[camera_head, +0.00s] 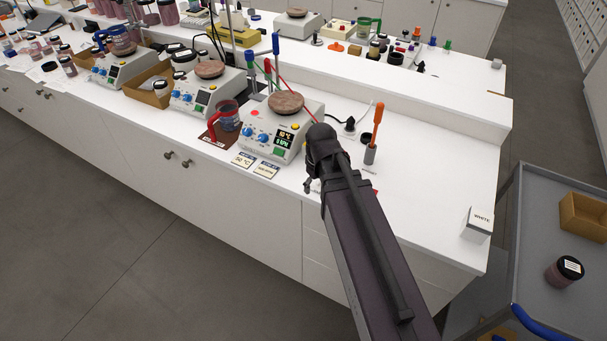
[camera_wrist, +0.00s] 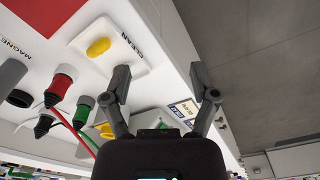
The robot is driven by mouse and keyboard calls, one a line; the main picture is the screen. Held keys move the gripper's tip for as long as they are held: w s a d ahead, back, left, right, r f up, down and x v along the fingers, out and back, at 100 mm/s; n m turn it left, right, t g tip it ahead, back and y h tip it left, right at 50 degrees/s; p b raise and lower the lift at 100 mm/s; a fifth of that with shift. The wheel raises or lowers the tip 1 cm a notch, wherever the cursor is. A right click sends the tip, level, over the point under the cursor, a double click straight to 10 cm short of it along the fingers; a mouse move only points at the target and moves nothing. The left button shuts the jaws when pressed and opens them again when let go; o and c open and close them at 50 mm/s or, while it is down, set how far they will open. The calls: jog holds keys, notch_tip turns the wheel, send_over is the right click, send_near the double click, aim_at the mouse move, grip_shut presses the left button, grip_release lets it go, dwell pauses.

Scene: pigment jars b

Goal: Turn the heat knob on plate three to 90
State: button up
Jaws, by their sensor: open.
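Three white hot plates stand in a row on the bench in the head view. I see no plate numbers. My gripper (camera_head: 308,186) is right of this plate's front, near the bench edge, and mostly hidden by my arm. In the wrist view, my gripper (camera_wrist: 160,86) has its two fingers spread with nothing between them. No blue knob shows clearly there.
Two small cards (camera_head: 254,166) lie before the plate. A red-handled jug (camera_head: 228,117) stands left of it. A holder with an orange-handled tool (camera_head: 372,145) is right of my gripper. A white box (camera_head: 479,224) sits at the right end; the bench between is mostly clear.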

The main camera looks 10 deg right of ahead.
jog(key=s+d+m, duration=0.2)
jog(key=s+m, duration=0.1)
jog(key=s+d+m, duration=0.1)
jog(key=shift+s+m+g, duration=0.3)
jog(key=shift+s+m, duration=0.1)
jog(key=shift+c, duration=1.3)
